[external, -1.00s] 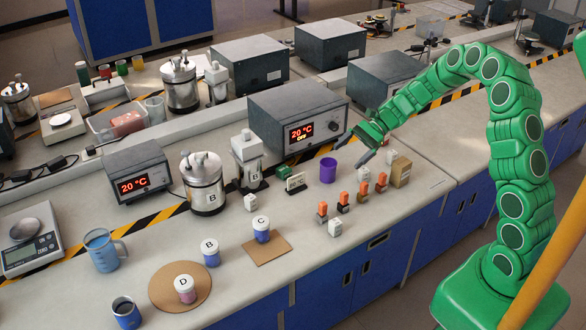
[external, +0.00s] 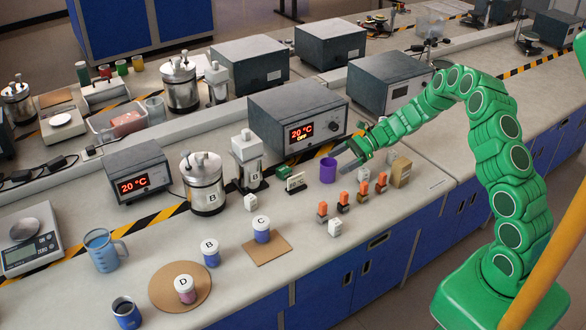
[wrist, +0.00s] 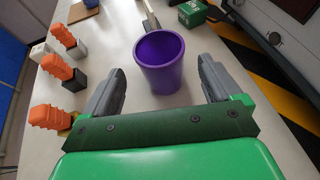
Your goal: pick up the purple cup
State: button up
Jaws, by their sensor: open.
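The purple cup (external: 328,170) stands upright on the bench, and its open top faces up. In the wrist view the purple cup (wrist: 160,62) is just ahead of and between my gripper's fingertips. My gripper (external: 346,157) is open, with its grey fingers close to the cup from the right in the external view. In the wrist view my gripper (wrist: 160,80) has one finger on each side of the cup's near part, with visible gaps. Nothing is held.
Several orange-topped blocks (external: 363,188) stand in front of the cup and show to the left in the wrist view (wrist: 58,67). A grey heater box (external: 298,115) is behind it. A small green box (wrist: 192,12) and a card holder (external: 296,182) are nearby. A brown box (external: 400,172) stands right.

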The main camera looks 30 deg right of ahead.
aim_at(335, 163)
jog(key=shift+x, duration=2.55)
jog(key=shift+w+r, duration=0.1)
jog(key=c, duration=1.1)
